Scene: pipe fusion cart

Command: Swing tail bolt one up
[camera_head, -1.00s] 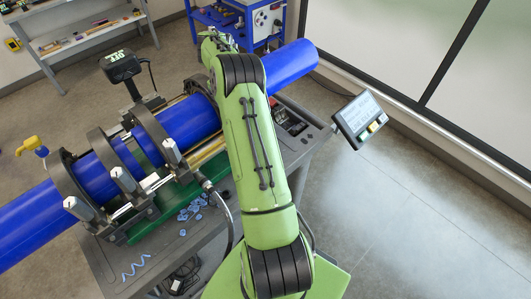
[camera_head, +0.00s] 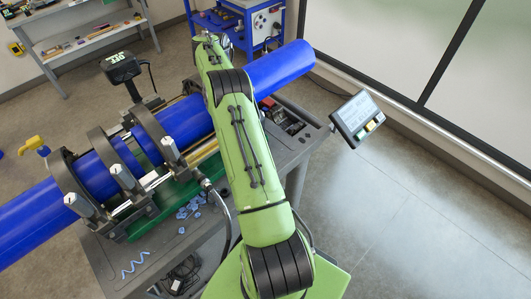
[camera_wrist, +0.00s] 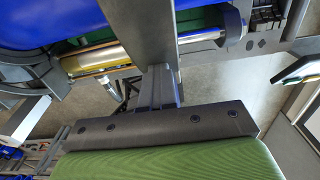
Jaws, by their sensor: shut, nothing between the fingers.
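The blue pipe (camera_head: 270,75) lies across the dark ring clamps of the cart. Three grey-headed bolts show on the clamps' near side: a left one (camera_head: 73,201), a middle one (camera_head: 118,172) and a right one (camera_head: 168,147). They stand tilted. I cannot tell which is tail bolt one, and my arm hides part of the clamps. My gripper is hidden behind my arm in the head view. In the wrist view my gripper (camera_wrist: 152,45) is shut and empty, reaching over the cart between the blue pipe and a metal rod. Whether it touches anything is unclear.
A grey cart top (camera_head: 140,250) holds blue shavings. A control panel (camera_head: 357,117) stands out at the cart's right. A small display (camera_head: 119,67) stands on a post behind the clamps. Open floor (camera_head: 400,220) lies to the right.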

